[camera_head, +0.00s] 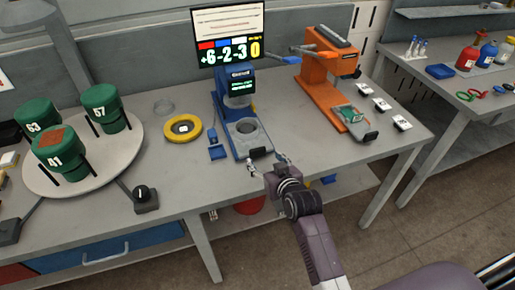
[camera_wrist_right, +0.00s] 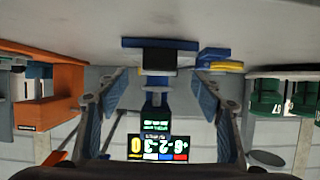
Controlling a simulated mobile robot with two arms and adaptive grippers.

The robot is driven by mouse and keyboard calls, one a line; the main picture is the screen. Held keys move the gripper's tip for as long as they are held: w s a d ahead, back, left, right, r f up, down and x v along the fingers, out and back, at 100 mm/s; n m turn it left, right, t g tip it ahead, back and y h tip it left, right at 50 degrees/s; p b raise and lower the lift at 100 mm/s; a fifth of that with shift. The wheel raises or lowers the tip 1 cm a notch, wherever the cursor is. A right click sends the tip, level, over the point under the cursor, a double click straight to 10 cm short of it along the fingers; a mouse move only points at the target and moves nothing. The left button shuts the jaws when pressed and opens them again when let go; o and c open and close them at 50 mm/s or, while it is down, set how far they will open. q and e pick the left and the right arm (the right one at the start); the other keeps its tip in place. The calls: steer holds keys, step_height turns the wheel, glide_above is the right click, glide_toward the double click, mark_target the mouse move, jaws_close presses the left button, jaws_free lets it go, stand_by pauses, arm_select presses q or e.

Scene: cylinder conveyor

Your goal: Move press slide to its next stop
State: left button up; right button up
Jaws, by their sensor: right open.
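An orange press (camera_head: 318,80) with a blue-tipped lever (camera_head: 291,59) stands on the bench, right of the blue machine. At its foot is a grey slide (camera_head: 357,126) with a dark front end and a green piece (camera_head: 350,115) on it. The press also shows at the left of the upside-down right wrist view (camera_wrist_right: 65,78). My right gripper (camera_head: 267,160) is open and empty at the bench's front edge, before the blue machine (camera_head: 228,118) and left of the slide, apart from it. My left gripper is not in view.
Green numbered canisters (camera_head: 105,107) stand on a round white turntable (camera_head: 80,182) at left. A yellow ring (camera_head: 183,128) lies beside the blue machine. A lit display (camera_head: 229,35) stands behind it. Small white pieces (camera_head: 382,104) lie right of the slide. The bench front between is mostly clear.

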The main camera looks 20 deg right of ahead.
mark_target(258, 150)
steer(key=shift+w+r, duration=0.25)
steer(key=shift+w, duration=0.45)
steer(key=shift+p+x, duration=0.4)
steer(key=shift+x, duration=3.15)
steer(key=shift+c, duration=0.3)
